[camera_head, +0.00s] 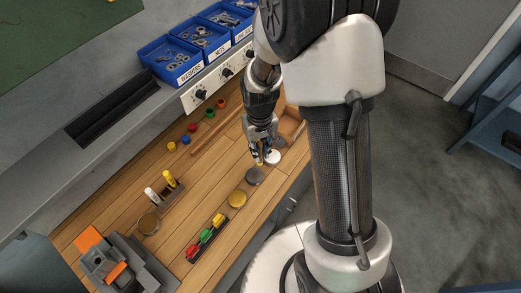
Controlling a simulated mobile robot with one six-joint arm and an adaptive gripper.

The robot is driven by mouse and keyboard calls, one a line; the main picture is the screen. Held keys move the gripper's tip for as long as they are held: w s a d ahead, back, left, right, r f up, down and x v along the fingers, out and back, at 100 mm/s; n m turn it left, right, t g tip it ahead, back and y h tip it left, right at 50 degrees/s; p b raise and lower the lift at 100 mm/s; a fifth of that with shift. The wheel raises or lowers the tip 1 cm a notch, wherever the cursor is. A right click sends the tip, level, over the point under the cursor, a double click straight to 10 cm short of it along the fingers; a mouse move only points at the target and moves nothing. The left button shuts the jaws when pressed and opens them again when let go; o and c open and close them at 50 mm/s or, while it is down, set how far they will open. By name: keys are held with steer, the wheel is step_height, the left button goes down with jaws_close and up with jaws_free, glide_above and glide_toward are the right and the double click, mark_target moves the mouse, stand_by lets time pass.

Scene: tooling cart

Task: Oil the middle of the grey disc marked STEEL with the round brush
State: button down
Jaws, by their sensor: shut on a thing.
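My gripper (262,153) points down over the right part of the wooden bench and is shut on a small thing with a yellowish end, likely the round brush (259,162). Its bristles are too small to make out. A dark grey disc (254,176) lies on the bench just below and in front of the gripper. A white disc (273,158) lies to its right, close beside the gripper. A yellow-brass disc (237,198) lies to the lower left. I cannot read a STEEL mark on any disc. Whether the brush touches the grey disc cannot be told.
A rack with white and yellow upright handles (171,181) and a brownish disc (148,224) stand left. A dark tray (208,240) holds red, green and yellow pieces. A grey-orange vise-like device (120,265) is front left. Small coloured knobs (192,127) and blue bins (172,62) are behind.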

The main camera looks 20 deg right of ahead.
mark_target(260, 143)
steer(key=shift+r+p, duration=1.15)
steer(key=shift+r, duration=0.75)
